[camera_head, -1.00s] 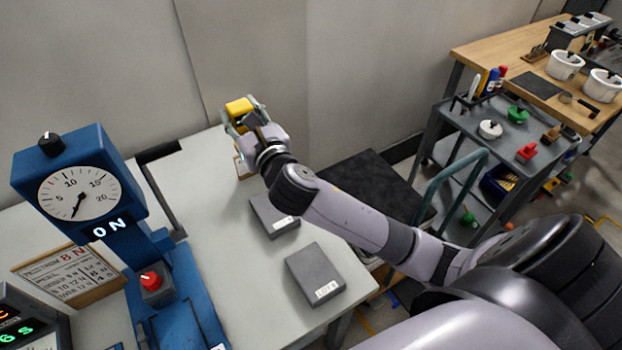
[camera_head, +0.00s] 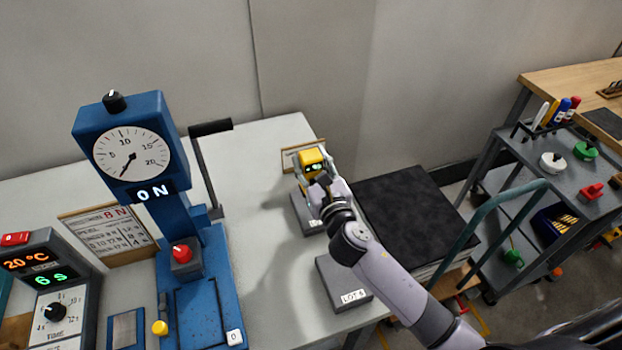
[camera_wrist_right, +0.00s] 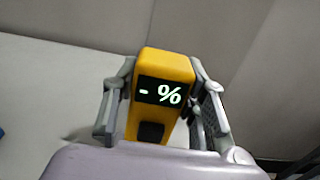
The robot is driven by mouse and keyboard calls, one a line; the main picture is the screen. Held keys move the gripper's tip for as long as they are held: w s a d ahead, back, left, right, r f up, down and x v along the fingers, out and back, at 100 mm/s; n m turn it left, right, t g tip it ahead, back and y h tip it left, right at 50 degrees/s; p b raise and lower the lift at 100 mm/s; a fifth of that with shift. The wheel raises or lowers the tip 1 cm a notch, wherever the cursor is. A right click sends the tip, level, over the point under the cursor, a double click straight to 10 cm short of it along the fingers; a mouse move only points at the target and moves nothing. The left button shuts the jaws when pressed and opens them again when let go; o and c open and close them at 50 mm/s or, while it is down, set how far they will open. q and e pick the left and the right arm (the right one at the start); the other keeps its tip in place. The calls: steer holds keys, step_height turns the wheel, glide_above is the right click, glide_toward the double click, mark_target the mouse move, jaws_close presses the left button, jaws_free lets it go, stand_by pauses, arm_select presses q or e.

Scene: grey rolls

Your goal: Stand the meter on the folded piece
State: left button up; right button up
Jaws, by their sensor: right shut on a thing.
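The meter (camera_head: 312,158) is a yellow block with a dark display. In the right wrist view the meter (camera_wrist_right: 165,68) reads "- %" and stands roughly upright between the fingers. My right gripper (camera_head: 314,172) is shut on it; the fingers (camera_wrist_right: 160,100) lie along its two sides. Two grey flat pieces lie on the white table. The far grey piece (camera_head: 301,215) is partly hidden beneath my gripper and wrist; I cannot tell whether the meter touches it. The near grey piece (camera_head: 338,278) carries a white "LOT" label. My left gripper is not in view.
A blue press (camera_head: 195,270) with a dial and lever stands left on the table (camera_head: 265,310). A wooden frame (camera_head: 290,158) is behind the meter. A dark-topped cart (camera_head: 405,210) and a grey tool trolley (camera_head: 545,180) stand right. The wall is close behind.

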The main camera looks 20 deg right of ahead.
mark_target(311, 177)
steer(key=shift+f+b, duration=0.8)
steer(key=shift+f, duration=1.35)
steer(key=shift+f, duration=0.1)
steer(key=shift+f, duration=0.15)
steer(key=o, duration=1.3)
